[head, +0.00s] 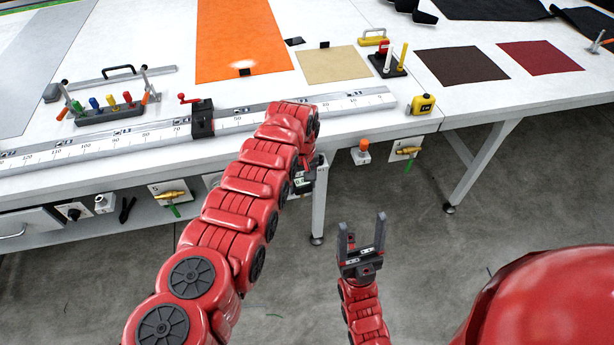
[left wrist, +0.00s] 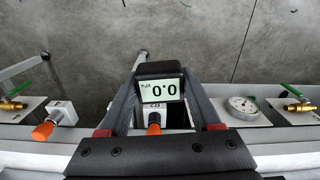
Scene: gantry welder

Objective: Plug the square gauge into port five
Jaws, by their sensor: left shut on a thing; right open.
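The square gauge (left wrist: 159,90) is a dark block with a lit display reading 0.0, upside down in the left wrist view. My left gripper (head: 306,178) is shut on it at the front edge of the bench, and my red arm partly hides both in the head view. In the left wrist view an orange-tipped port (left wrist: 153,123) shows just below the gauge. Whether they touch, and the port's number, I cannot tell. A second orange-capped port (head: 361,150) is to the right and is empty. My right gripper (head: 362,240) is open and empty above the floor.
A valve with a green handle (head: 407,150) is at the right of the edge, another (head: 172,196) at the left. A round dial (left wrist: 243,105) sits beside the held gauge. A long ruler rail (head: 350,103) runs along the bench.

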